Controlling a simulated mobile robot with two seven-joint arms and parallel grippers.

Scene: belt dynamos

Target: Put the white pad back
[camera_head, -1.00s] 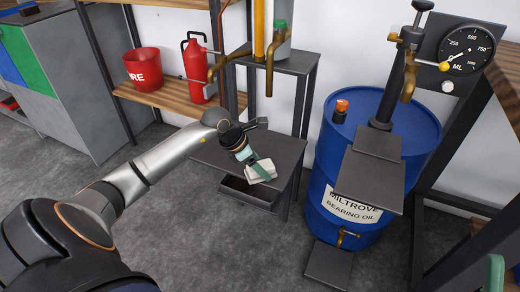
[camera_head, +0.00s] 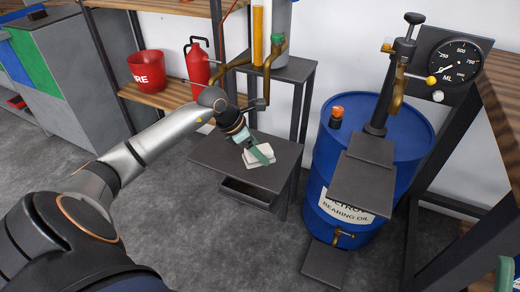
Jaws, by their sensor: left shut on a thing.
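The white pad (camera_head: 261,178) shows at the low dark table (camera_head: 222,157), in front of the brass spouts. My left gripper (camera_head: 255,156) reaches in from the left with its fingers pointing down and is shut on the pad. A green finger lies over the pad's top right part and hides some of it. I cannot tell whether the pad's underside touches the tabletop. My right gripper is not identifiable in the view.
A blue oil drum (camera_head: 330,170) with a dark platform (camera_head: 362,186) stands to the right. A red bucket (camera_head: 149,70) and a red extinguisher (camera_head: 197,65) stand on a wooden shelf behind. An open drawer or tray (camera_head: 247,193) sits under the tabletop.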

